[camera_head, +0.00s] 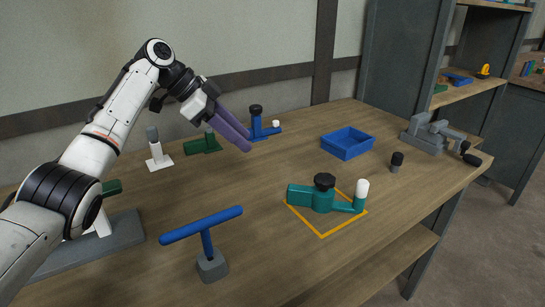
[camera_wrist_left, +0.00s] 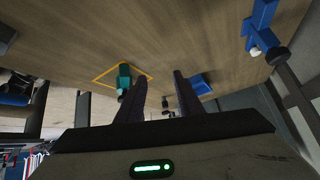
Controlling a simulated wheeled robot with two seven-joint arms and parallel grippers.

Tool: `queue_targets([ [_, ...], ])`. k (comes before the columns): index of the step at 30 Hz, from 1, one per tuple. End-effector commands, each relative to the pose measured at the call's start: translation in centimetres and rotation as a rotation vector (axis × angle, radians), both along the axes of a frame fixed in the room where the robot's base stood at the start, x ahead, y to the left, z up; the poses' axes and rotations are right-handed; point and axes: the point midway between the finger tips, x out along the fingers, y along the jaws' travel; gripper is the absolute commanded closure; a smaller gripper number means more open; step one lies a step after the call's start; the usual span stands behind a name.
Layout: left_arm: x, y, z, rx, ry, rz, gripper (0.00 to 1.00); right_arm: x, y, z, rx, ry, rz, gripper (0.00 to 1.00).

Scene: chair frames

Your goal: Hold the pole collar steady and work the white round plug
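A teal pole collar (camera_head: 302,196) with a black knob (camera_head: 324,182) lies inside an orange square outline on the table. A white round plug (camera_head: 361,188) stands upright at the end of its right arm. The collar also shows in the left wrist view (camera_wrist_left: 124,75), partly behind a finger. My left gripper (camera_head: 243,138) is empty, its two purple fingers apart, in the air above the table, left of and behind the collar. It touches nothing that I can see. In the left wrist view the fingers (camera_wrist_left: 160,78) also stand apart. My right gripper is not in view.
A blue T-shaped stand (camera_head: 206,240) is at the front. A blue collar-like piece (camera_head: 256,128) and a green block (camera_head: 203,145) stand behind. A blue tray (camera_head: 347,143), a dark cylinder (camera_head: 396,160) and a grey vise (camera_head: 433,135) are at right. The table middle is clear.

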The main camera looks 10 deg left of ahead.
Motion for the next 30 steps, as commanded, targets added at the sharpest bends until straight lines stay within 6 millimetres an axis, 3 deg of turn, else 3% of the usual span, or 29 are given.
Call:
queue_targets([
  [1,-0.8,-2.5,-0.4,0.028,0.023,-0.079,0.66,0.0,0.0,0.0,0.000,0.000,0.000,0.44],
  [3,-1.9,-5.0,-1.0,0.060,0.051,-0.169,0.66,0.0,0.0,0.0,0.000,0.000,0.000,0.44],
  [7,-3.5,-7.7,-1.7,0.103,0.087,-0.281,0.66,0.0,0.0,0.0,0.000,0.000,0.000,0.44],
  [17,-4.5,-9.8,-3.4,0.130,0.111,-0.346,0.66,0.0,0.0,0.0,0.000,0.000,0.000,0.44],
  [30,-4.5,-12.7,-8.1,0.128,0.111,-0.344,0.66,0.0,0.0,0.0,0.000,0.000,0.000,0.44],
])
